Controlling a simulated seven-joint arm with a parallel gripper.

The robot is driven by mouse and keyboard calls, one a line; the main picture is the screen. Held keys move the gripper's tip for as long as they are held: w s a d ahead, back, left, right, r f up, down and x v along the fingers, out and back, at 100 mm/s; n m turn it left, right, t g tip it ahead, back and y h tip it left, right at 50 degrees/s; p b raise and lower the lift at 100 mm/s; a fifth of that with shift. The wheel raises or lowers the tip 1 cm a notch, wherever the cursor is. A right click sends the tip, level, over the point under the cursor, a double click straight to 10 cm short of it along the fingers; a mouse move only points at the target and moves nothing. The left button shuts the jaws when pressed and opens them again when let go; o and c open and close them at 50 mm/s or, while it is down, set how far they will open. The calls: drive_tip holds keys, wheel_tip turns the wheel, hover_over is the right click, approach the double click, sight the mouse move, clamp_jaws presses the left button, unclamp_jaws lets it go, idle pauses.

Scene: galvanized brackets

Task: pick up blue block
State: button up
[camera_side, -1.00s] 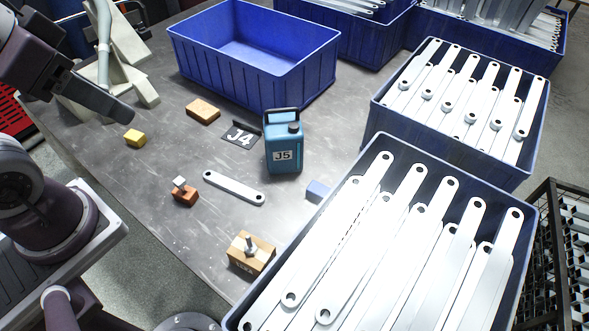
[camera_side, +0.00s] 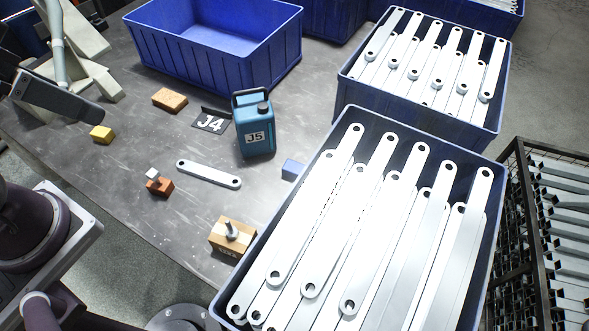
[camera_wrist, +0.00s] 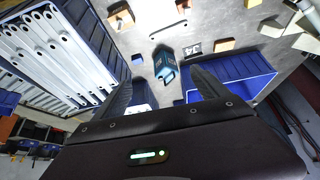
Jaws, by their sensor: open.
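The blue block (camera_side: 292,169) is a small light-blue piece on the grey table. It sits right of the blue jug (camera_side: 255,125), close to the wall of the front bin of brackets (camera_side: 328,140). In the wrist view the small blue block (camera_wrist: 137,58) shows left of the jug (camera_wrist: 165,65), and nothing covers it. My gripper (camera_wrist: 163,74) is open and empty, its two dark fingers spread apart. In the side view, a dark part of my arm's end shows at the upper left, well away from the blue block; both fingertips cannot be made out there.
An empty blue bin (camera_side: 215,60) stands behind. The table's front left is clear.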

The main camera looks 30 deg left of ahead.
drive_tip(key=m+t+h, duration=0.2)
drive_tip(key=t, duration=0.5)
hover_over(290, 171)
drive_tip(key=s, duration=0.1)
wheel_tip(290, 171, down, 36)
wheel_tip(290, 171, down, 6)
drive_tip(key=shift+a+r, duration=0.1)
drive_tip(key=shift+r, duration=0.15)
drive_tip(key=x, duration=0.2)
drive_tip(key=shift+w+f, duration=0.2)
drive_tip(key=shift+f, duration=0.1)
drive_tip(key=shift+w+f, duration=0.15)
drive_tip(key=shift+w, duration=0.1)
drive_tip(key=c, duration=1.6)
